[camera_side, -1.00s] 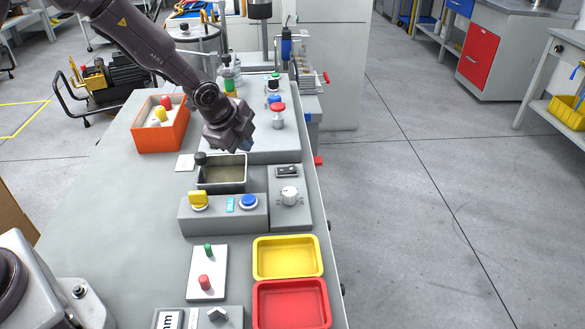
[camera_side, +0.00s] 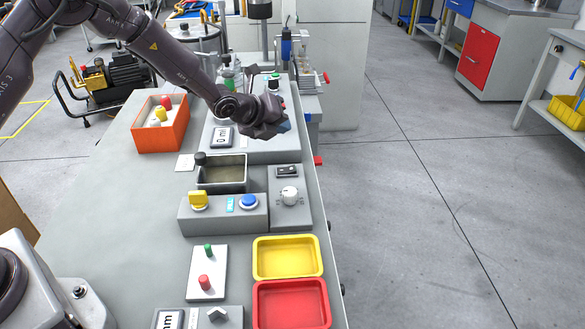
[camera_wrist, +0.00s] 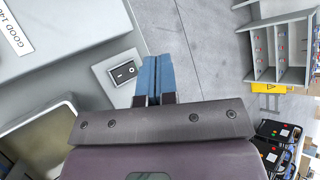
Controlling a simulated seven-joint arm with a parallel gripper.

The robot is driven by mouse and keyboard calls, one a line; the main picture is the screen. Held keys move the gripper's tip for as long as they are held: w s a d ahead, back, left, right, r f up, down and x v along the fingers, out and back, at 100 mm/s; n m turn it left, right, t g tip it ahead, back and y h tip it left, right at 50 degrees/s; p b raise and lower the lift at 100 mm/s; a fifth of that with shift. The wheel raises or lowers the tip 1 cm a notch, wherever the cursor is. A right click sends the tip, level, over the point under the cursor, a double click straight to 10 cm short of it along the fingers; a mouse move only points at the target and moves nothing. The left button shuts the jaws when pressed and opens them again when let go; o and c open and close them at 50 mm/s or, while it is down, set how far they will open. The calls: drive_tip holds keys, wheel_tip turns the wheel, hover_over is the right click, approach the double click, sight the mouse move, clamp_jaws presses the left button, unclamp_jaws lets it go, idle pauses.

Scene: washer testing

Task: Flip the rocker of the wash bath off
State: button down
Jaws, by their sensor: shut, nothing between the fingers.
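The wash bath (camera_side: 246,183) is an open grey tank with brownish liquid, on the bench in the side view; its rim also shows at lower left in the wrist view (camera_wrist: 68,108). A black rocker switch (camera_side: 287,171) is on the grey control panel (camera_side: 303,215) to the bath's right. In the wrist view the rocker (camera_wrist: 123,72) lies just left of my fingertips, with a white mark on it. My gripper (camera_side: 285,127) is above and behind the rocker, clear of it. Its blue fingers (camera_wrist: 157,60) are shut together with nothing between them.
A white knob (camera_side: 290,195) stands on the same panel, in front of the rocker. A yellow knob (camera_side: 198,200) and a blue button (camera_side: 249,202) are on the box before the bath. Yellow (camera_side: 257,271) and red (camera_side: 258,316) trays lie nearer. An orange bin (camera_side: 137,138) is at left.

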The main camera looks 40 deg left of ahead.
sight(289, 169)
drive_tip(key=shift+w+d+f, duration=0.15)
drive_tip(key=shift+f, duration=1.3)
drive_tip(key=shift+w+d+f, duration=0.15)
drive_tip(key=shift+w+f, duration=0.05)
drive_tip(key=shift+f, duration=1.2)
drive_tip(key=shift+w+d+f, duration=0.15)
drive_tip(key=shift+f, duration=1.3)
drive_tip(key=shift+f, duration=0.1)
drive_tip(key=shift+f, duration=0.35)
drive_tip(key=shift+d+f, duration=0.1)
drive_tip(key=shift+f, duration=0.25)
drive_tip(key=shift+r, duration=0.8)
drive_tip(key=shift+s+a+r, duration=0.1)
drive_tip(key=shift+a+r, duration=0.05)
drive_tip(key=shift+r, duration=0.7)
drive_tip(key=shift+s+a+r, duration=0.1)
drive_tip(key=shift+r, duration=0.7)
drive_tip(key=shift+s+a+r, duration=0.1)
drive_tip(key=shift+a+r, duration=0.05)
drive_tip(key=shift+r, duration=0.7)
